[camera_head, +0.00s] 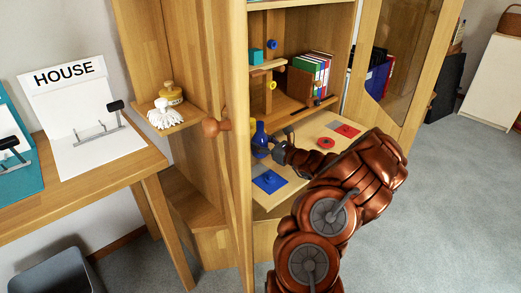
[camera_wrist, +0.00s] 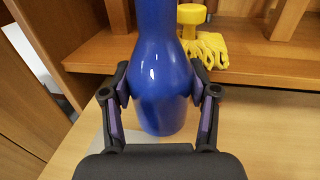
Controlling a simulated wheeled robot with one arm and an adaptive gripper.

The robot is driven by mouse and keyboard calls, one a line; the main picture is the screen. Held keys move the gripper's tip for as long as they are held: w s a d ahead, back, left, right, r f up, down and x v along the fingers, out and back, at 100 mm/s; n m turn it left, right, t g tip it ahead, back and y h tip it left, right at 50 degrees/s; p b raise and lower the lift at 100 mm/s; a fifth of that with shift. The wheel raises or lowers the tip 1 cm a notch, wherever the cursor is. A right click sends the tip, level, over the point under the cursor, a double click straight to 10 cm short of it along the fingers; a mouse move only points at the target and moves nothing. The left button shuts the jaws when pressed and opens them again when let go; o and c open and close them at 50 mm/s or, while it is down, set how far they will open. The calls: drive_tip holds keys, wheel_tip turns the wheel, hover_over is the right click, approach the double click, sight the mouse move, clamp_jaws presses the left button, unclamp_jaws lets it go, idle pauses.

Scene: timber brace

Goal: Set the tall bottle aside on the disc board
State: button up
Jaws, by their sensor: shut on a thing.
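The tall blue bottle (camera_head: 260,138) stands upright at the left part of the pale wooden board (camera_head: 308,134) inside the cabinet. My gripper (camera_head: 274,146) is shut on it from the right. In the wrist view the bottle (camera_wrist: 160,75) sits between both fingers of my gripper (camera_wrist: 160,88), which touch its sides. Its top is cut off there. I cannot tell whether its base touches the surface. The board carries a blue square (camera_head: 268,181) with a blue disc, a red square (camera_head: 347,130) and a red disc (camera_head: 326,142).
A wooden post (camera_head: 241,190) stands just left of the bottle. A shelf with binders (camera_head: 312,70) is above the board. A yellow glove-like thing (camera_wrist: 208,50) lies behind the bottle. The board's middle looks clear.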

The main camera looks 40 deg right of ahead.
drive_tip(key=shift+w+d, duration=0.65)
wheel_tip(320, 180, down, 4)
drive_tip(key=shift+r+b, duration=0.15)
drive_tip(key=shift+b, duration=0.65)
drive_tip(key=shift+r, duration=0.1)
drive_tip(key=o, duration=1.4)
